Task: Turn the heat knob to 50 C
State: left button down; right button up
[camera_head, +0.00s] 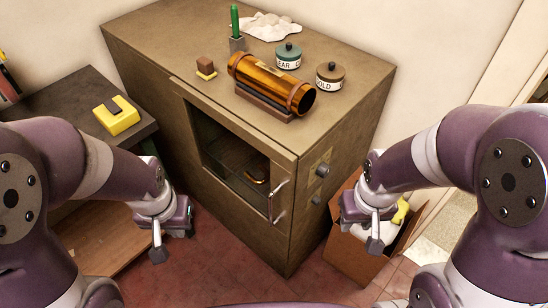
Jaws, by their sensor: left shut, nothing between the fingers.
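The heat knob may be one of two dark round knobs on the narrow right face of the brown oven cabinet (292,172). The upper knob (322,170) sits beside a small yellowish plate, and the lower knob (315,200) is below it. Their markings are too small to read. My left gripper (178,225) is shut and empty, left of the cabinet front and well apart from the knobs. My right gripper (362,222) is right of the knobs, above a cardboard box, and apart from them. Its fingers are not clear enough to judge.
The oven's windowed door (215,140) has a metal handle (279,202). On top are an amber cylinder (268,84), two labelled jars (288,56) (329,80) and a green stick in a holder (236,30). The cardboard box (350,262) stands close to the cabinet's right side.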

aim_at(324, 170)
jog(key=l+u, duration=0.35)
jog(key=l, duration=1.05)
jog(key=k, duration=0.05)
